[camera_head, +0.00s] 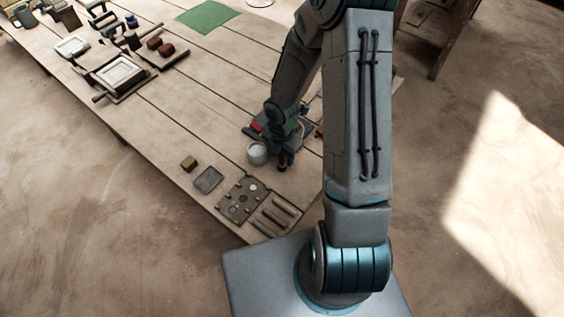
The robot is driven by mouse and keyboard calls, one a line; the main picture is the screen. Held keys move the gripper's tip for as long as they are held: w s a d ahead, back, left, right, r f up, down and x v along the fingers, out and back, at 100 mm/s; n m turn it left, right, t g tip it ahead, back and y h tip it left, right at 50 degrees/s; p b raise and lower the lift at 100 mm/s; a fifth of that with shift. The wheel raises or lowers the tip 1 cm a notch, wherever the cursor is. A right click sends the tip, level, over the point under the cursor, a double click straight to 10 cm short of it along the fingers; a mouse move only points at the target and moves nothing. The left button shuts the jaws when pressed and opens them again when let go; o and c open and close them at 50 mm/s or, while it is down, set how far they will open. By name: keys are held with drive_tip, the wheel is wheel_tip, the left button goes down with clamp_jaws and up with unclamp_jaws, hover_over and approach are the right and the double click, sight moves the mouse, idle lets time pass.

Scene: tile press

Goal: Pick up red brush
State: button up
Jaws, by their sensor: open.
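My gripper (283,164) points down over the near part of the wooden table, at the end of my bent arm. It is small and dark here, and its jaws are open. A small red piece (257,127) shows just left of my wrist, on or beside a dark flat thing; it may be part of the red brush, but I cannot tell. My arm and gripper hide much of this spot. A pale round cup (257,153) stands close to the left of my gripper.
Near the table's front lie a yellowish block (188,163), a small grey tray (208,179) and a dark plate with knobs (241,199). A framed tile press (120,73) and a green mat (208,17) are farther back. The table's middle (190,105) is clear.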

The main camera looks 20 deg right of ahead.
drive_tip(key=shift+f, duration=0.7)
clamp_jaws()
drive_tip(key=shift+r, duration=0.1)
drive_tip(key=shift+r, duration=0.55)
wheel_tip(320, 180, up, 3)
drive_tip(key=shift+w+r+p, duration=0.1)
drive_tip(key=shift+p, duration=0.25)
drive_tip(key=w+d+r, duration=0.2)
drive_tip(key=d+r, duration=0.1)
drive_tip(key=d, duration=0.2)
drive_tip(key=w+d+r+p, duration=0.1)
drive_tip(key=w+d+r, duration=0.1)
drive_tip(key=d, duration=0.4)
drive_tip(key=shift+r, duration=0.75)
